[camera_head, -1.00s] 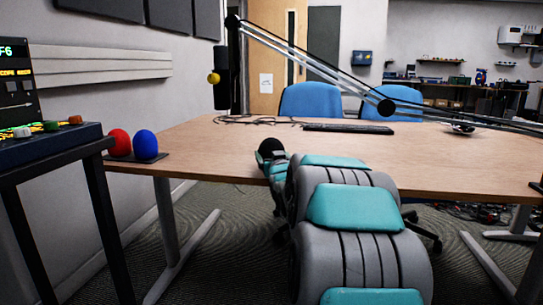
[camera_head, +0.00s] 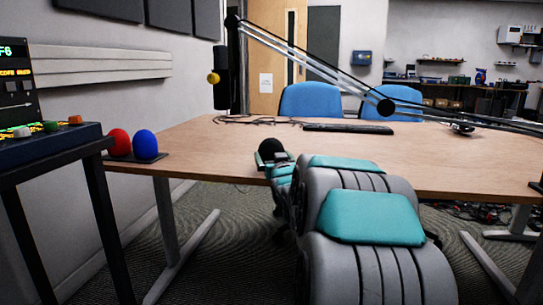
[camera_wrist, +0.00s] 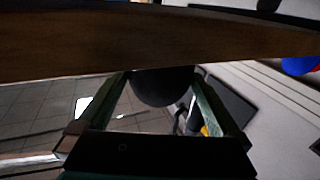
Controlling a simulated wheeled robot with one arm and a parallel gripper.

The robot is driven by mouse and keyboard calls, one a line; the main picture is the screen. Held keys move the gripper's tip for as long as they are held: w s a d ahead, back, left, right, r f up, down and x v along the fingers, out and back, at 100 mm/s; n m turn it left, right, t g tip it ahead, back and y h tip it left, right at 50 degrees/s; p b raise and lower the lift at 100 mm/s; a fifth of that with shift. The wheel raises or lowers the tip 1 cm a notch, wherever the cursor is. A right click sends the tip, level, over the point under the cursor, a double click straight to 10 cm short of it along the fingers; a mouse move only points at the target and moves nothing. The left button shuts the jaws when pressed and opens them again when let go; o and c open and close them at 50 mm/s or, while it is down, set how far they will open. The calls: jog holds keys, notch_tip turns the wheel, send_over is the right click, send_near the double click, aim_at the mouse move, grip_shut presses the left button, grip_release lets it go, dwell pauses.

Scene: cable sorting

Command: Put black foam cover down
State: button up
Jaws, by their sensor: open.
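The black foam cover (camera_head: 267,146) is a dark round ball at the near edge of the wooden table, left of centre in the head view. In the wrist view the black foam cover (camera_wrist: 162,92) sits between the two green fingers, beside the brown table band. My gripper (camera_wrist: 163,76) is open, with one finger on each side of the cover. I cannot tell whether the fingers touch it or whether it rests on the tabletop. In the head view my gripper (camera_head: 271,157) is small and partly hidden by my arm.
A red foam cover (camera_head: 118,143) and a blue foam cover (camera_head: 145,145) stand on a dark pad at the table's left corner. The wooden table (camera_head: 215,150) is clear at the front left. A keyboard (camera_head: 348,128) and cables lie farther back. A microphone arm (camera_head: 310,67) hangs over it.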

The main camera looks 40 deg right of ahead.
jog(key=v, duration=0.9)
jog(key=shift+s+a+f, duration=0.1)
jog(key=shift+s+f, duration=0.05)
jog(key=shift+s, duration=0.1)
